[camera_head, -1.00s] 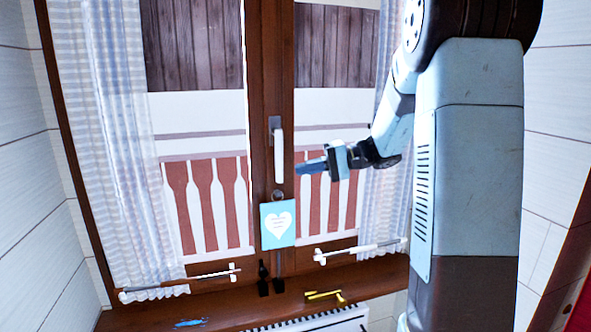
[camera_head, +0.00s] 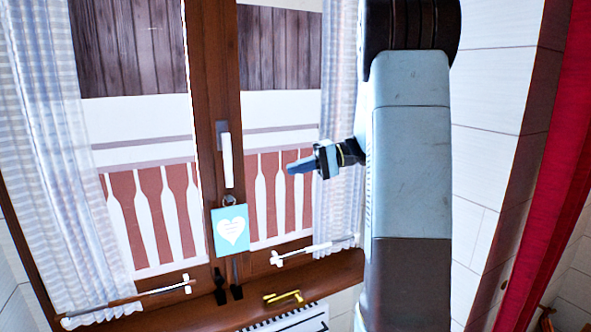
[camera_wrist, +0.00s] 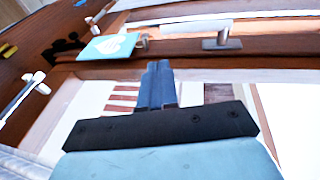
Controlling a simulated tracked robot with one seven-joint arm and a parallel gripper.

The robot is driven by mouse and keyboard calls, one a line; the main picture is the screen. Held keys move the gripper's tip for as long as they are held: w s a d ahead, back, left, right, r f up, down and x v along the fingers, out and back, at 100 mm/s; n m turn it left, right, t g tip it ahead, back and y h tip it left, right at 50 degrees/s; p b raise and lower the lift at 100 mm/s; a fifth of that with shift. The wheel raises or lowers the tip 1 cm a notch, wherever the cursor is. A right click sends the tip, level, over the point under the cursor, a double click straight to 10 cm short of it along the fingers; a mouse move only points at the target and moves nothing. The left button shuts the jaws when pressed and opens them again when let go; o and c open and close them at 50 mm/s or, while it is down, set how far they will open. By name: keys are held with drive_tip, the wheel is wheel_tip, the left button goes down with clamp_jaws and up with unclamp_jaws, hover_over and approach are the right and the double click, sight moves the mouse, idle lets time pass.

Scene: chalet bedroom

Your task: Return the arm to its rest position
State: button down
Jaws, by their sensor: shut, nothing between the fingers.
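My gripper (camera_head: 300,165) is in front of the right window pane, to the right of the white window handle (camera_head: 226,160). Its fingers point left and are together, with nothing between them. My arm stands upright at the right of the head view and hides part of the right curtain. In the wrist view the closed fingers of my gripper (camera_wrist: 157,72) point up the picture, below the blue card with a white heart (camera_wrist: 108,46) and the handle (camera_wrist: 221,36).
The blue heart card (camera_head: 231,231) hangs on the middle window post. White curtain rods cross low on both sides, the right one (camera_head: 318,247) near my arm. The wooden sill (camera_head: 240,309) holds a yellow-brass object (camera_head: 284,297). A red curtain (camera_head: 545,170) hangs at the far right.

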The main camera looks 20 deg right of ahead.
drive_tip(key=s+a+f+g+h, duration=0.1)
drive_tip(key=s+a+h, duration=0.4)
drive_tip(key=s, duration=0.4)
drive_tip(key=s+a+h, duration=0.5)
drive_tip(key=s, duration=0.4)
drive_tip(key=s+d+n+t+h, duration=0.1)
drive_tip(key=s+t+h, duration=0.3)
drive_tip(key=s, duration=0.4)
drive_tip(key=shift+d+f+h, duration=0.3)
drive_tip(key=shift+d+h, duration=0.2)
drive_tip(key=shift+h, duration=0.2)
drive_tip(key=shift+a, duration=0.1)
